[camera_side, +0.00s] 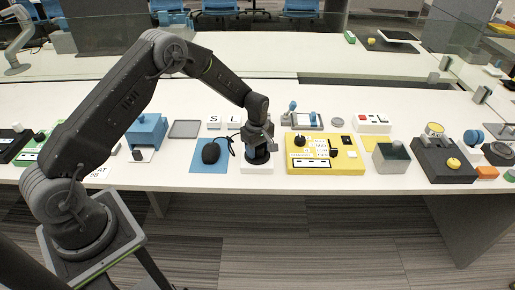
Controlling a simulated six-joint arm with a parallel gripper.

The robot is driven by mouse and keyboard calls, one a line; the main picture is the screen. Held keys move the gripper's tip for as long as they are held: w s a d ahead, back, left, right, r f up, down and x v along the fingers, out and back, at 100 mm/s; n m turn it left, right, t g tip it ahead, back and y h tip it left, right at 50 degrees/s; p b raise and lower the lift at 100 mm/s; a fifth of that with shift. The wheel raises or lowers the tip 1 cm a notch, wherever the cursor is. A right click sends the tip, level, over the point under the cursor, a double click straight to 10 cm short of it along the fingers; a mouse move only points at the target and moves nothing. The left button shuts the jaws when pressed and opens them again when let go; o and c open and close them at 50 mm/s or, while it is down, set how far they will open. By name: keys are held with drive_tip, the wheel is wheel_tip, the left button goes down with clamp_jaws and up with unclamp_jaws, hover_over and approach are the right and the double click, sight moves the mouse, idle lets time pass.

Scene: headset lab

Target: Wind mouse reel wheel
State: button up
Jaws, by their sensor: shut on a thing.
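A black computer mouse (211,152) lies on a blue mat (208,167), with its dark cord (231,142) running right toward the reel. The reel stands on a white base (257,168) just right of the mat. My gripper (261,146) points down over the reel and is shut on its dark upper part, most likely the wheel. The fingers and wrist hide most of the wheel, so its handle and any wound cord cannot be made out.
A yellow panel (325,166) with knobs and switches stands close to the right of the reel. White blocks marked S (214,122) and L (234,122) lie behind the mat. A grey tray (185,129) and a blue box (149,127) are to the left.

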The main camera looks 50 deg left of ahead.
drive_tip(key=c, duration=0.3)
drive_tip(key=shift+c, duration=0.2)
drive_tip(key=shift+m, duration=0.3)
drive_tip(key=m, duration=0.9)
drive_tip(key=shift+a+m, duration=0.1)
drive_tip(key=shift+m, duration=0.3)
drive_tip(key=m, duration=1.1)
drive_tip(key=shift+m, duration=0.3)
